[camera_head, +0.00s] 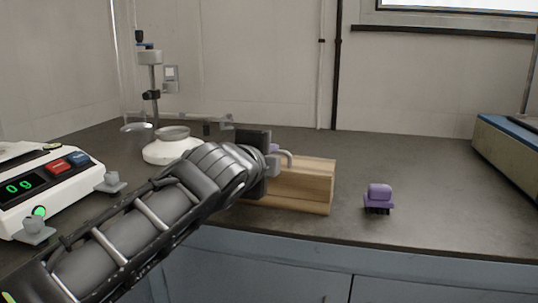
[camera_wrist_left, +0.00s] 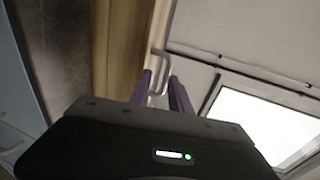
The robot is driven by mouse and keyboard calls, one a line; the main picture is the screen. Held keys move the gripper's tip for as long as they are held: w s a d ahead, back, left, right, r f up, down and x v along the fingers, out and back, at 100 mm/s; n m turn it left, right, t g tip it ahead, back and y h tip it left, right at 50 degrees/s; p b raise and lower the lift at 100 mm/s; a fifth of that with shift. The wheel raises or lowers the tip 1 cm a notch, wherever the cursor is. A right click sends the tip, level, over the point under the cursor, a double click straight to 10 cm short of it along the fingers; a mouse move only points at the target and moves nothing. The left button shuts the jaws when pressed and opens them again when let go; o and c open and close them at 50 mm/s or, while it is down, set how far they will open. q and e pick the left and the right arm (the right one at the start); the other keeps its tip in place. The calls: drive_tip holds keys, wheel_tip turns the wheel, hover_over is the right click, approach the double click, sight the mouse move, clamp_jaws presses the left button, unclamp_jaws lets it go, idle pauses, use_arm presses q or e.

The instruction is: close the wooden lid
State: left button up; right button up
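A wooden box (camera_head: 305,190) stands on the dark bench in the middle of the head view, partly hidden behind my left gripper. Its wood fills a tilted strip in the left wrist view (camera_wrist_left: 125,45). A grey metal handle (camera_head: 287,157) shows at the box's upper left; it also shows in the left wrist view (camera_wrist_left: 160,72). My left gripper (camera_head: 275,150) is at the handle. Its purple fingers (camera_wrist_left: 160,86) are apart, with the handle showing at the gap between their tips. I cannot tell whether they touch it. How far the lid stands open is unclear. My right gripper is out of view.
A small purple object (camera_head: 379,198) with a black underside stands right of the box. A white scale (camera_head: 70,190) is at the left. A white round base (camera_head: 165,151) and a stand (camera_head: 151,80) are behind my arm. The bench's right middle is clear.

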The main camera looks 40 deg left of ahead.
use_arm(q)
drive_tip(key=shift+o, duration=1.1)
drive_tip(key=shift+f, duration=0.35)
drive_tip(key=p+v, duration=0.2)
drive_tip(key=v, duration=0.6)
drive_tip(key=shift+r, duration=0.25)
drive_tip(key=shift+w, duration=0.1)
